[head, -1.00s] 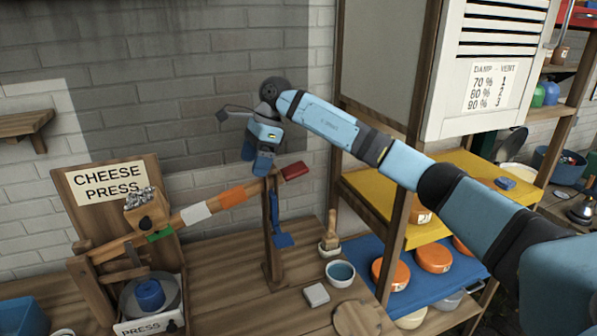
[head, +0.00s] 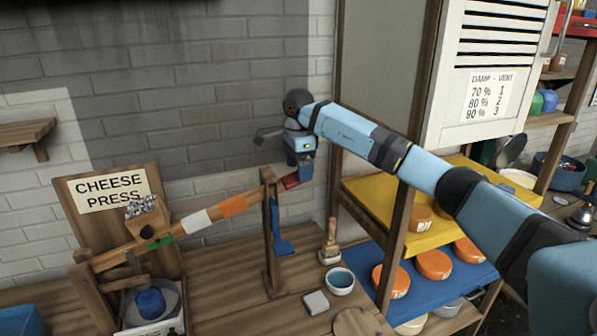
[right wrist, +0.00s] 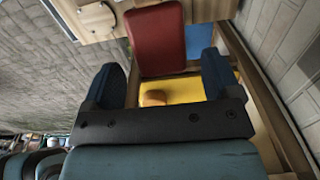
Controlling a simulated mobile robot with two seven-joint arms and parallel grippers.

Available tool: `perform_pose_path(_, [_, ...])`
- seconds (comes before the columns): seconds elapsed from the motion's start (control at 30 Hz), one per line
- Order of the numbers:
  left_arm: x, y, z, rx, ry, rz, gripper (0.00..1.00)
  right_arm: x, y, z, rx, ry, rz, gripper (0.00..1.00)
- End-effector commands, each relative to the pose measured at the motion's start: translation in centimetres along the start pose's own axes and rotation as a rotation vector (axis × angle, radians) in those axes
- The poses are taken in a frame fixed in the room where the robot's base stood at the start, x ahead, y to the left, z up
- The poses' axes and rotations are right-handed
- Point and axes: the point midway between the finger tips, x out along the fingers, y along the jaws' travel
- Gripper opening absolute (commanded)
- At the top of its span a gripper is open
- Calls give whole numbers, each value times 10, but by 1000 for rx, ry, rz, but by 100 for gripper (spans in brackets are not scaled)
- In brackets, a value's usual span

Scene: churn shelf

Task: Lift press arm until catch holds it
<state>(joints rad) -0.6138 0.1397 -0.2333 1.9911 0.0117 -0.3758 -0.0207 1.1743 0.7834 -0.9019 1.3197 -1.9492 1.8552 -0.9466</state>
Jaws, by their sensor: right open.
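The press arm (head: 197,220) is a long wooden lever with green, white and orange bands and a red end. It slopes up to the right from the cheese press, passing an upright wooden post (head: 273,240). A blue piece (head: 279,231), perhaps the catch, hangs on the post. My right gripper (head: 302,172) is at the red end (head: 290,181), covering part of it. In the right wrist view, the red end (right wrist: 156,40) lies between and beyond the open blue fingertips (right wrist: 160,80), with no visible grip. My left gripper is out of view.
A brush (head: 330,242), a bowl of blue liquid (head: 340,280) and a grey block (head: 316,302) stand right of the post. A wooden rack with a yellow shelf (head: 395,213) and blue shelf (head: 432,293) of orange cheeses stands close right.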

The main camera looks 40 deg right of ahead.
Motion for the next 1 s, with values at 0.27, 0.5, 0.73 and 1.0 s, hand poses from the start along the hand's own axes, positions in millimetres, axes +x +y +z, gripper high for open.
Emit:
perform_pose_path(0.27, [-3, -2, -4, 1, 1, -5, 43, 23, 0, 1, -1, -2, -1, 83])
perform_pose_path(0.5, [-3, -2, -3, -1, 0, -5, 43, 24, 0, 1, 0, -2, -1, 83])
perform_pose_path(0.73, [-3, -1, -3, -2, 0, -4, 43, 24, 0, 1, 0, -2, -1, 37])
perform_pose_path(1.0, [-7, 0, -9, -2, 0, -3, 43, 11, -1, 4, -1, 13, -3, 15])
